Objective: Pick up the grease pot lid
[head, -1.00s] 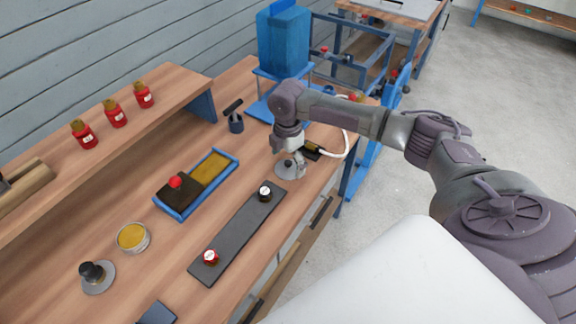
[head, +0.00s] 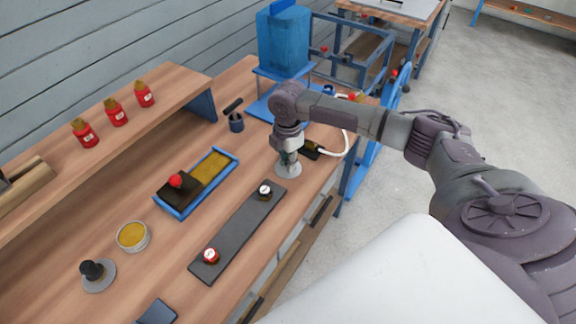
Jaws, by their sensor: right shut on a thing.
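My right gripper (head: 288,160) points down at the far part of the bench, shut on the upper part of a round grey disc (head: 288,172). The disc is at the bench top; its middle is hidden by the fingers, and I cannot tell whether it touches the wood. A second grey disc with a black knob (head: 92,269) lies at the near left, beside an open round pot of yellow grease (head: 132,236). Both discs look lid-like; I cannot tell for certain which is the grease pot lid. My left gripper is not in view.
A dark strip (head: 236,232) bears two small gauges or knobs, one red (head: 210,256). A blue tray (head: 186,210) holds a dark block with a red knob. Red bottles (head: 116,114) stand on the shelf. A blue press (head: 283,45) stands behind my gripper.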

